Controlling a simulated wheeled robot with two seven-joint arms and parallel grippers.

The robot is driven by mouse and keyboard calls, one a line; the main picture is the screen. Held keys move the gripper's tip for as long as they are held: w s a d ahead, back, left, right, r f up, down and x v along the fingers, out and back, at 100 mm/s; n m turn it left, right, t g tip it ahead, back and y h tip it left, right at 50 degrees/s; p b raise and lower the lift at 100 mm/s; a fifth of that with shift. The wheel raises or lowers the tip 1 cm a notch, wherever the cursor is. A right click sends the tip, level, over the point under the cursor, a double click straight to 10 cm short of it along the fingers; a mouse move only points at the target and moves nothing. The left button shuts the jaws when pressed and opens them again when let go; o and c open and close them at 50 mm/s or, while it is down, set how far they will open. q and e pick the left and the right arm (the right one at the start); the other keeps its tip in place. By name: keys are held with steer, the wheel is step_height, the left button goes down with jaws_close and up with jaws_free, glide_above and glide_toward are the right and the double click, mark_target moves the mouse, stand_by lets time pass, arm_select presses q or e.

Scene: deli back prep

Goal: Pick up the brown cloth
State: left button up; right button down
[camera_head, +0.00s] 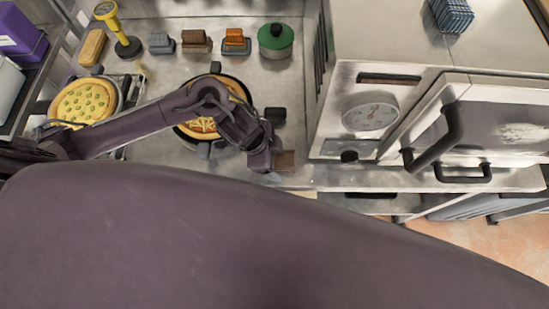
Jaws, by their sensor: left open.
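A small brown patch (286,160), which looks like the brown cloth, lies at the front edge of the steel counter. My left arm reaches across from the left, and its gripper (268,160) points down just left of the brown patch. The gripper is open; its fingertips are partly hidden, and I cannot tell whether they touch the cloth. Part of the cloth may be hidden behind the gripper. My right gripper is not in view.
A pan with a pizza (203,126) sits under my left forearm. Another pizza (85,102) is at left. A green-lidded pot (275,40) and several small blocks stand at the back. An oven (370,112) with an open door stands close on the right.

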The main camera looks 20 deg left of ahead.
arm_select(q)
steer(key=shift+f, duration=0.2)
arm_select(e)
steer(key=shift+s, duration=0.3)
arm_select(q)
steer(key=c, duration=1)
steer(key=shift+c, duration=0.2)
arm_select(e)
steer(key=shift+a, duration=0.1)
